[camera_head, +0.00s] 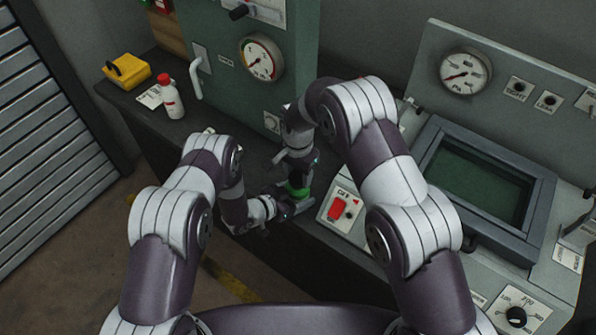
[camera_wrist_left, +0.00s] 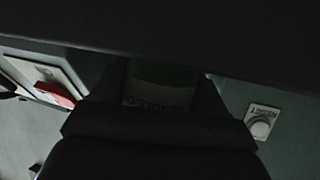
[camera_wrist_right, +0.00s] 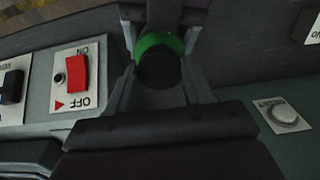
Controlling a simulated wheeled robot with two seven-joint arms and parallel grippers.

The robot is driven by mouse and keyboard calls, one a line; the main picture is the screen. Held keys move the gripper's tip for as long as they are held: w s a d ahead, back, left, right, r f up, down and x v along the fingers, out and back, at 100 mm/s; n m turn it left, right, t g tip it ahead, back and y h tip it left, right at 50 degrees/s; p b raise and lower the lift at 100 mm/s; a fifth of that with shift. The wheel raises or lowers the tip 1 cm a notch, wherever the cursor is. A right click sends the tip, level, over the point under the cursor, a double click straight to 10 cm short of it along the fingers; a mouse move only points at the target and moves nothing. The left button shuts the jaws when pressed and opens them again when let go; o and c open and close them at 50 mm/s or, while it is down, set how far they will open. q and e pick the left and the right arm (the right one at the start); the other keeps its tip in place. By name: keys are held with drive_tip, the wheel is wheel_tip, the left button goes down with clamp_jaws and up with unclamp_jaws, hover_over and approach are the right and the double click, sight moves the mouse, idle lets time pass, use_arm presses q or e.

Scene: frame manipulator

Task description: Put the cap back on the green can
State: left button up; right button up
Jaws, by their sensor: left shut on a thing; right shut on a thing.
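The green can (camera_head: 297,190) is upright near the console's left end, between my two grippers. My left gripper (camera_head: 300,206) is shut around its body. The left wrist view is dark but shows the can's green top and pale lettered label (camera_wrist_left: 158,96) between the fingers. My right gripper (camera_head: 297,176) is directly above the can, pointing down, shut on the black cap (camera_wrist_right: 159,68). In the right wrist view the cap overlaps the green can top (camera_wrist_right: 160,41) and looks lined up with it. Whether cap and can touch is hidden.
A red switch (camera_head: 337,208) on the console is just right of the can. A white bottle with a red cap (camera_head: 171,98) and a yellow box (camera_head: 127,70) stand on the dark bench at the back left. A screen (camera_head: 480,180) is farther right.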

drive_tip(key=shift+f, duration=0.3)
use_arm(q)
clamp_jaws()
use_arm(e)
drive_tip(key=m, duration=1.1)
drive_tip(key=shift+s, duration=0.1)
drive_tip(key=m, duration=1.1)
drive_tip(key=shift+m, duration=0.4)
